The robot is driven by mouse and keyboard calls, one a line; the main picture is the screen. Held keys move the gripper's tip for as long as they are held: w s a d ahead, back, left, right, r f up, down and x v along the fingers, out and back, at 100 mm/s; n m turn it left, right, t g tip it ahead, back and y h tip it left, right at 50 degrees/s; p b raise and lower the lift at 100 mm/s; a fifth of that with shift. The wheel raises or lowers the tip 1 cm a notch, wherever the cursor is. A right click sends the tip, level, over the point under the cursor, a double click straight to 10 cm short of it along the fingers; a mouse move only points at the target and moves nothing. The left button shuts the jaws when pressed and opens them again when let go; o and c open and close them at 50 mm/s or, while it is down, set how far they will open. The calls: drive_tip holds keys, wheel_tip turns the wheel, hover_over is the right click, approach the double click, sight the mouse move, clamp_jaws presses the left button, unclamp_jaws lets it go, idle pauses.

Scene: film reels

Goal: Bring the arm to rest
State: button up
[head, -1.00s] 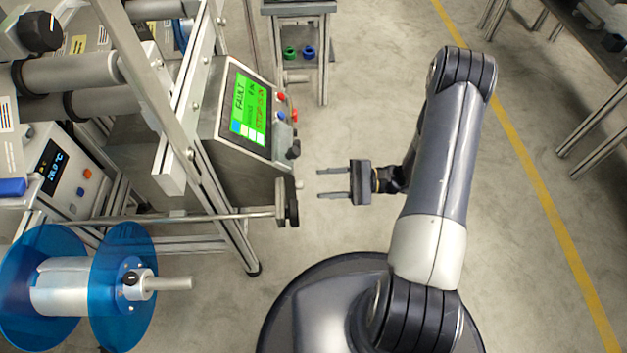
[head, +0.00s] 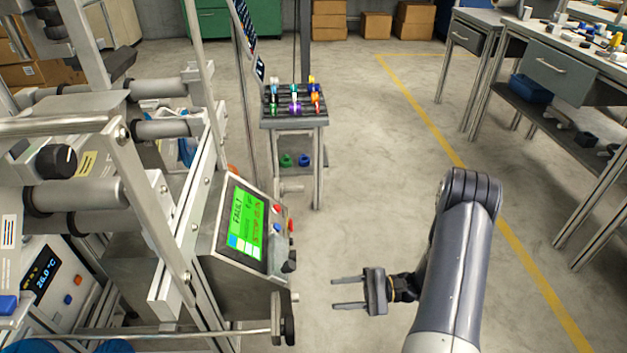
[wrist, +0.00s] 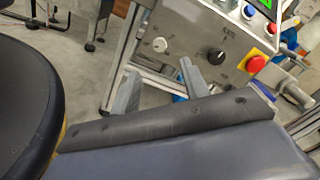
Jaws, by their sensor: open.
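My gripper (head: 348,293) is open and empty in the head view, its two fingers apart and pointing left toward the control panel. It hangs in free air over the floor, right of the panel and apart from it. My dark grey arm bends down beside it. In the wrist view the open fingers (wrist: 158,92) show in front of the panel's knobs and red button, with nothing between them.
The machine's control panel (head: 242,230) with a green FAULT screen stands close left of the gripper. A small stand (head: 293,124) with coloured spools is beyond. Workbenches (head: 560,75) stand at right. The floor (head: 390,180) between is clear.

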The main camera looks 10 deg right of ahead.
drive_tip(key=a+b, duration=0.1)
drive_tip(key=a, duration=0.8)
drive_tip(key=shift+w+a+b, duration=0.15)
drive_tip(key=shift+b, duration=0.25)
